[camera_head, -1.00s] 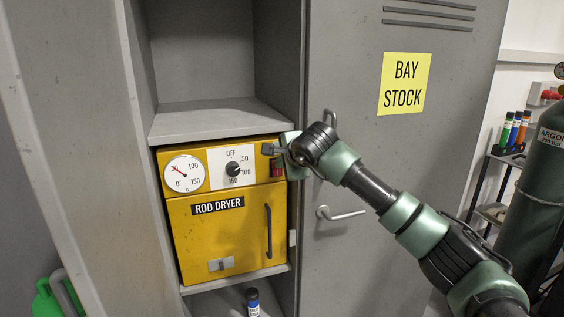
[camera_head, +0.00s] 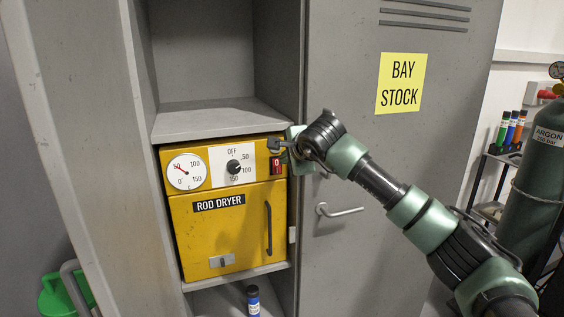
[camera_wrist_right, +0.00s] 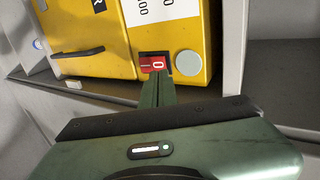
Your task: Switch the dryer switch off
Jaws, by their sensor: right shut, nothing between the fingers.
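The yellow rod dryer (camera_head: 235,240) sits in the open bay of the grey locker. Its red switch (camera_head: 276,166) is at the upper right of the front, marked 0. In the right wrist view the red switch (camera_wrist_right: 153,64) lies just beyond the fingertips, with the 0 half on the right. My left gripper is not in view.
A dial knob (camera_head: 233,167) and a round gauge (camera_head: 187,171) are left of the switch. The dryer has a vertical door handle (camera_head: 268,229). The closed locker door (camera_head: 345,255) stands to the right. A shelf (camera_head: 215,119) lies above the dryer.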

